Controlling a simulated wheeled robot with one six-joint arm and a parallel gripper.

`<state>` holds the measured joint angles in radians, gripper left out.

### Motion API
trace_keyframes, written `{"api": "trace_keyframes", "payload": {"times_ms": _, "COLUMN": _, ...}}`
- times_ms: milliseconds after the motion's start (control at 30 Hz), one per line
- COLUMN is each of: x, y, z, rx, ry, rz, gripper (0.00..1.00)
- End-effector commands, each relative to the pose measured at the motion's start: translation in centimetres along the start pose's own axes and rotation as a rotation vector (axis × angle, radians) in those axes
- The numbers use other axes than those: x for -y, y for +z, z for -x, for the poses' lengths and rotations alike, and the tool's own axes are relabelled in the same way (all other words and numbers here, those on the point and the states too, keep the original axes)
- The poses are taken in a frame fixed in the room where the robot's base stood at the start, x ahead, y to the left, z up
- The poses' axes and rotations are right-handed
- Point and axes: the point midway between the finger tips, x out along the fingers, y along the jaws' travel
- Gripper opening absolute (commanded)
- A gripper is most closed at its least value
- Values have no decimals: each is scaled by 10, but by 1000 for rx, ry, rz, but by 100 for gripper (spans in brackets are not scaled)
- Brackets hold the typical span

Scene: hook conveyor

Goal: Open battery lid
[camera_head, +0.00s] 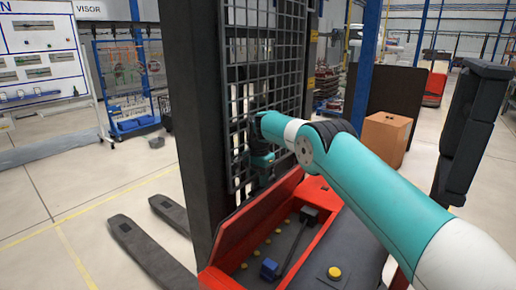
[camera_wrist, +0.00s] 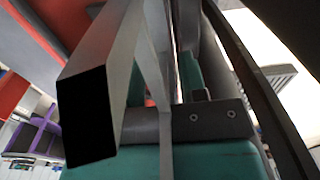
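A red truck (camera_head: 232,240) with a dark mast and forks stands in the middle of the head view. Its red-edged top recess holds a black lever (camera_head: 297,242), a blue part (camera_head: 269,268) and several yellow knobs. I cannot tell which part is the battery lid. My teal arm comes in from the right and bends down at the mesh guard, above the truck's red rear edge. My gripper's fingertips are not distinguishable there. The wrist view shows a grey square bar (camera_wrist: 90,105) with a black end very close up; whether my gripper touches anything is unclear.
The black mesh guard (camera_head: 268,60) and mast post (camera_head: 196,110) stand close to my wrist. The forks (camera_head: 150,252) reach out at lower left. A cardboard box (camera_head: 386,138) stands behind my arm. Open floor lies to the left.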

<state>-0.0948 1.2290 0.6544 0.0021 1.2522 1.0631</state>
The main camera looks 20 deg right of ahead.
Motion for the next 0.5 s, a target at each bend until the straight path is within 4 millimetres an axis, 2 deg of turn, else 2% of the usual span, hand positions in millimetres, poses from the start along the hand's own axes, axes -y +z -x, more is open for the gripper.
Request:
{"api": "trace_keyframes", "payload": {"times_ms": 67, "x": -1, "y": 0, "z": 12, "rx": 0, "ry": 0, "rz": 0, "gripper": 38}}
{"api": "trace_keyframes", "payload": {"times_ms": 500, "x": 0, "y": 3, "z": 136, "rx": -10, "ry": -19, "rz": 7, "gripper": 38}}
